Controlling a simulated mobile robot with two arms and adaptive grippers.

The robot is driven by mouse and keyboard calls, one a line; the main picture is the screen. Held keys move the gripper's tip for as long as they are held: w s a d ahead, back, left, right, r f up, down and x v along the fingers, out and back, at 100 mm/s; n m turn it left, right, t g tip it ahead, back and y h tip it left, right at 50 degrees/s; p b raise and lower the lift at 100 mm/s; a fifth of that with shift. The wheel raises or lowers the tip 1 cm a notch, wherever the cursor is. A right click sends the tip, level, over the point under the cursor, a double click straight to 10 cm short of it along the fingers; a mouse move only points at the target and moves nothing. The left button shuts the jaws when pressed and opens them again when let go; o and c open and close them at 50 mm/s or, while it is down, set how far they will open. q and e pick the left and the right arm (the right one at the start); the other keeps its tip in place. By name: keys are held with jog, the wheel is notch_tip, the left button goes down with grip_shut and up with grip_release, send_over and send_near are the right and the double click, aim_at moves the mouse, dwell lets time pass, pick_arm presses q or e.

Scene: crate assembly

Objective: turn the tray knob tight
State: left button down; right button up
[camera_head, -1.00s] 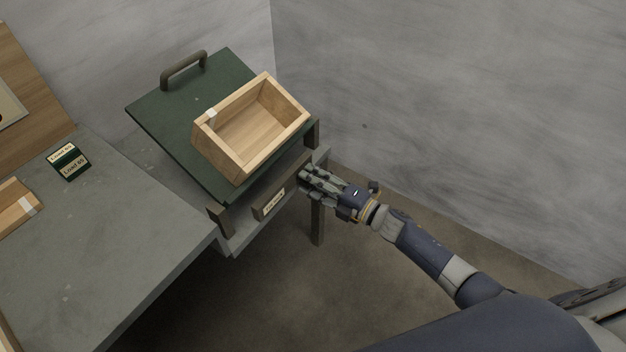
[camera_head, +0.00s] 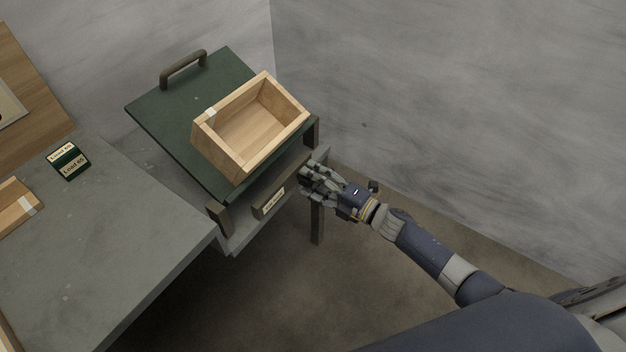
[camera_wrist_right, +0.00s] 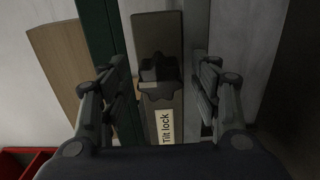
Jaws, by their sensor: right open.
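The tray knob (camera_wrist_right: 159,72) is a dark lobed knob on a brown bar with a "Tilt lock" label (camera_wrist_right: 165,127), seen in the right wrist view. My right gripper (camera_wrist_right: 160,82) is open, with one finger on each side of the knob and a gap on both sides. In the head view the right gripper (camera_head: 308,178) is at the right end of the labelled bar (camera_head: 270,203), and it hides the knob there. The green tray (camera_head: 165,118) is tilted and carries an open wooden crate (camera_head: 239,176). My left gripper is not in view.
A grey table (camera_head: 110,235) stands at the left with a box marked "Load 60" (camera_head: 70,163) and wooden pieces (camera_head: 14,207). A grey wall (camera_head: 450,100) is behind on the right. A red bin (camera_wrist_right: 22,160) shows at lower left in the right wrist view.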

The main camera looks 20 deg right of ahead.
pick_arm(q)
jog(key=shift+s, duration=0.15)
pick_arm(e)
jog(key=v, duration=1.2)
